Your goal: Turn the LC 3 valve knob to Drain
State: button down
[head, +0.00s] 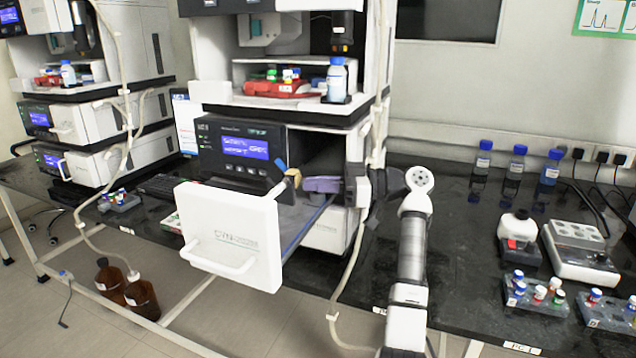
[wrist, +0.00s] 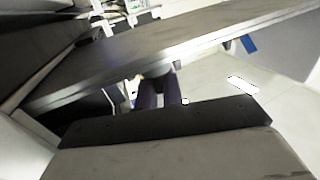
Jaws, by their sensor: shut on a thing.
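The middle instrument stack has a blue-lit display (head: 245,147) and a white front panel (head: 232,235) that stands out in front of it. My gripper (head: 298,180) reaches in from the right, between this panel and the dark opening. Its purple fingers are shut at the panel's upper right corner, on what seems to be the valve knob; a small tan piece (head: 293,176) shows at the tips. The wrist view shows the dark fingers (wrist: 157,90) close together below the panel's edge (wrist: 150,55). The knob's marks and position cannot be read.
A second stack (head: 105,125) stands at the left. Blue-capped bottles (head: 515,165), vial racks (head: 535,292) and a white device (head: 580,255) are on the black bench at right. Brown bottles (head: 140,297) are low at left. A pale tube (head: 345,280) hangs beside my arm.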

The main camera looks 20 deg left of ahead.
jog(key=shift+f+g, duration=0.1)
jog(key=shift+g, duration=0.2)
jog(key=c, duration=1.5)
grip_release()
jog(key=shift+c, duration=0.2)
jog(key=b+v, duration=0.1)
jog(key=v, duration=1.2)
jog(key=shift+w+d, duration=0.15)
jog(key=shift+d, duration=0.2)
jog(key=shift+o, duration=0.4)
